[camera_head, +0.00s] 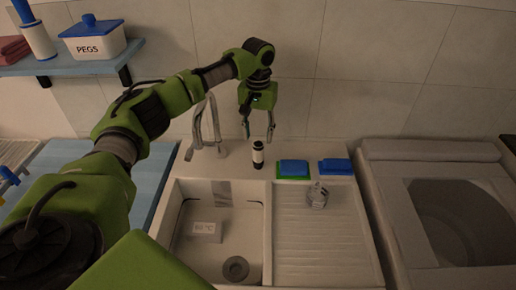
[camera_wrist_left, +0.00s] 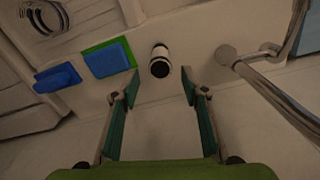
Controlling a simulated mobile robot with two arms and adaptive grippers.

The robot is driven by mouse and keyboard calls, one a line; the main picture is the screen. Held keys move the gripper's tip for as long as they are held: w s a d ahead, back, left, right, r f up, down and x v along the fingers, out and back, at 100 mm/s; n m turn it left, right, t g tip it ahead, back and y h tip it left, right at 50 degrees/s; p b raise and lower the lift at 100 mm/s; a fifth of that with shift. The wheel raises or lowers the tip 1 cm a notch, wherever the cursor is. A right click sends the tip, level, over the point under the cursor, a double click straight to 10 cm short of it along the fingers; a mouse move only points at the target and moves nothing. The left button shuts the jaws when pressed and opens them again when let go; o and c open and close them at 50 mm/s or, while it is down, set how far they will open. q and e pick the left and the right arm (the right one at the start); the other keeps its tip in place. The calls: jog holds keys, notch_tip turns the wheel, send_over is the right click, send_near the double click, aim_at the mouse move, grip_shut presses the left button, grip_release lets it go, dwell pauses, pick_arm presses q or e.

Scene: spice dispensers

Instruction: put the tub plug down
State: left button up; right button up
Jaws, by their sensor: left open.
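My left gripper (camera_head: 258,134) is open and empty, pointing down above the back rim of the sink. Its two fingers (camera_wrist_left: 160,88) are spread in the left wrist view. A small black-and-white cylinder (camera_head: 258,155) stands upright just below the gripper; in the wrist view it (camera_wrist_left: 160,62) lies beyond the fingertips, in line with the gap, apart from them. A dark round piece (camera_head: 236,268) sits on the floor of the sink basin; I cannot tell whether it is the tub plug or the drain. My right gripper is not in view.
The sink basin (camera_head: 168,215) holds a small labelled block (camera_head: 205,231). The tap (camera_head: 206,125) rises left of the gripper. A grey object (camera_head: 317,195) stands on the otherwise clear drainboard (camera_head: 325,250).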

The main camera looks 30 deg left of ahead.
pick_arm(q)
jog(key=shift+r, duration=1.9)
